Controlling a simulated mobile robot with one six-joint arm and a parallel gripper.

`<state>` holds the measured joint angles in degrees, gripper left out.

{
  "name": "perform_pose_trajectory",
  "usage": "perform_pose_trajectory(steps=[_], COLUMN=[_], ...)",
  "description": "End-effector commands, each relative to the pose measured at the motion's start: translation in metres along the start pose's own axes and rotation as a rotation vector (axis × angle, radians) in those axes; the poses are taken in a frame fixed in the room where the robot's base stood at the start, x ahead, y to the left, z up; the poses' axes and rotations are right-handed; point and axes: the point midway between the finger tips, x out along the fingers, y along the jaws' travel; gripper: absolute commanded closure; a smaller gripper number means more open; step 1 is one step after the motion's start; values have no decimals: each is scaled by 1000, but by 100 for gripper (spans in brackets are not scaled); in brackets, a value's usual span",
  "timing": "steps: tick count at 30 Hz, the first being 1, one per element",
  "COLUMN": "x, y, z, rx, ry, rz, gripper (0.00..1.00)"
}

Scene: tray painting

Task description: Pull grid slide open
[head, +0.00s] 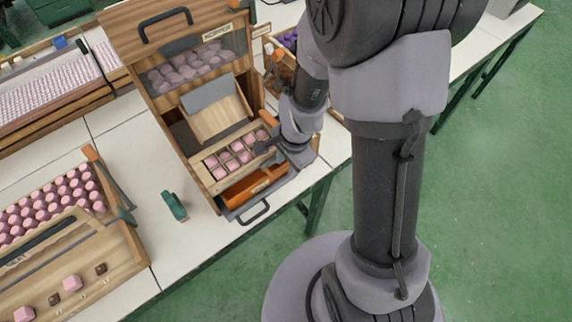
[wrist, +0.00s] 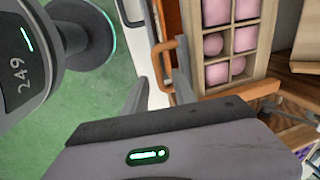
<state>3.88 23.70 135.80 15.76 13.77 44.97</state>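The grid slide (head: 211,184) is a pale wooden frame with pink pieces in its cells, low in the front of the wooden hopper cabinet. It also shows at the top right of the wrist view (wrist: 246,70). An orange C-shaped handle (wrist: 157,62) stands out from the orange-brown strip beside the grid. My gripper (wrist: 161,80) is open, its two grey fingers pointing toward this handle, one on each side of it. I cannot tell whether they touch it. In the head view my gripper (head: 262,147) is at the grid's right end, partly hidden by my wrist.
An orange tray (head: 240,193) and a grey drawer with a black handle (head: 254,213) lie below the grid. The hopper (head: 209,36) above holds pink pieces. A green object (head: 174,205) and a rack of pink pieces (head: 88,158) are left. Green floor is open in front.

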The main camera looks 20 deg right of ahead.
Motion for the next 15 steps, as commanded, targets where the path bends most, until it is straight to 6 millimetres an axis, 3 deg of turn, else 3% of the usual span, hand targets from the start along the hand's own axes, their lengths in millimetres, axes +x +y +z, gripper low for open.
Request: perform_pose_trajectory(steps=[10, 15], x=[4, 4], y=[0, 0], z=[0, 0], rx=[-1, -1], ry=[0, 0], rz=[0, 0], gripper=[70, 100])
